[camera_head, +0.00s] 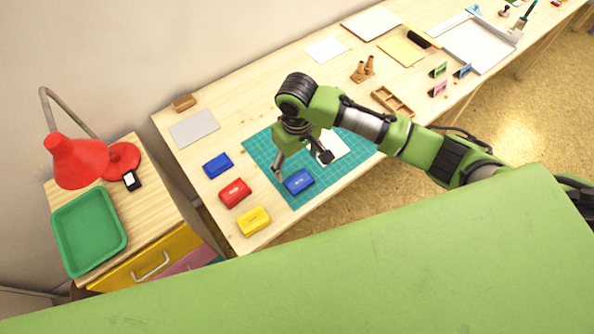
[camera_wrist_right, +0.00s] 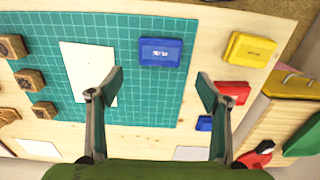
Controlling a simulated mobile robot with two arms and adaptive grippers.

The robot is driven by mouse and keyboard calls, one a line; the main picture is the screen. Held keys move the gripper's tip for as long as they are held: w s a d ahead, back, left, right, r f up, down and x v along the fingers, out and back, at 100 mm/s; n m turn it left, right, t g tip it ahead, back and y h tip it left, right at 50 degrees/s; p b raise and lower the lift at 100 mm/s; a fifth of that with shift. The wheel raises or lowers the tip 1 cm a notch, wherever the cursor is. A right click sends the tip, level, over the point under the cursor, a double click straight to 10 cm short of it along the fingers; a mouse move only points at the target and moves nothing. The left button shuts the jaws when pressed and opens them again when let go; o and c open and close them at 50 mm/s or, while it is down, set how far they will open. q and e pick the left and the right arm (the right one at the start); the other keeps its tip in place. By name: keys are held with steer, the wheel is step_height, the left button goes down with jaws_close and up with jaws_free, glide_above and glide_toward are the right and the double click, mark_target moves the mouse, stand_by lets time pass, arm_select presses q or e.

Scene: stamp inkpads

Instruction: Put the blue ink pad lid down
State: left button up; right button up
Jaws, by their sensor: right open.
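A blue ink pad piece with a pale label (camera_head: 299,182) lies flat at the front left corner of the green cutting mat (camera_head: 262,152); it also shows in the right wrist view (camera_wrist_right: 160,51). A second blue ink pad piece (camera_head: 217,165) lies on the wood left of the mat, also in the right wrist view (camera_wrist_right: 204,123). I cannot tell for sure which one is the lid. My right gripper (camera_head: 302,165) is above the mat, open and empty, its fingers apart from the labelled blue piece. In the right wrist view its fingertips (camera_wrist_right: 161,84) show nothing between them. My left gripper is out of view.
A red ink pad (camera_head: 235,192) and a yellow ink pad (camera_head: 254,221) lie left of the mat. White paper (camera_head: 327,150) lies on the mat under my right arm. A grey sheet (camera_head: 194,127) lies behind. A wooden compartment tray (camera_head: 392,101) stands farther right.

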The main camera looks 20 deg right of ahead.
steer(key=shift+r, duration=2.4)
steer(key=s+a+f+t+y, duration=0.25)
steer(key=s+a, duration=0.35)
steer(key=s, duration=0.3)
steer(key=s+d+f+m+t+h, duration=0.1)
steer(key=s+d+m+h, duration=0.1)
steer(key=s+d, duration=0.95)
step_height(320, 180, down, 29)
steer(key=s+d+g+b, duration=0.1)
steer(key=d, duration=0.1)
steer(key=s+d+f+g+b, duration=0.1)
steer(key=s+d+f, duration=0.2)
steer(key=s+f, duration=1.2)
steer(key=shift+s+f, duration=0.3)
steer(key=shift+s, duration=0.5)
